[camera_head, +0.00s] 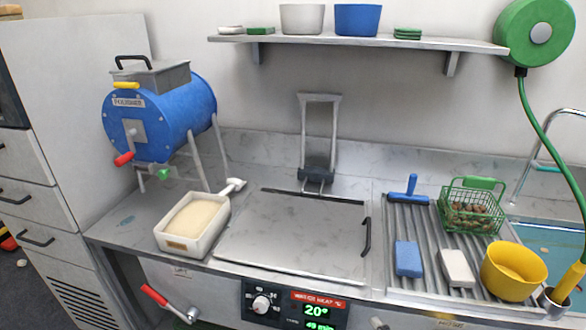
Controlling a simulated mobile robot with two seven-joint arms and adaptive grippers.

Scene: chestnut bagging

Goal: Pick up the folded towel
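No single thing is plainly the folded towel. A green flat stack with layered edges (408,33) lies on the right part of the wall shelf and looks like folded cloth. A smaller green flat piece (261,31) lies on the shelf's left part, beside a white flat piece (231,30). On the ribbed drainboard lie a blue block (408,259) and a white block (457,268); whether either is cloth cannot be told. Neither of my grippers is in view.
The wall shelf (350,41) also holds a white tub (302,18) and a blue tub (357,19). Below are a blue drum (170,115), a white tray (182,243), a lidded basin (290,235), a green basket (472,210), a yellow bowl (514,270) and a green hose (540,120).

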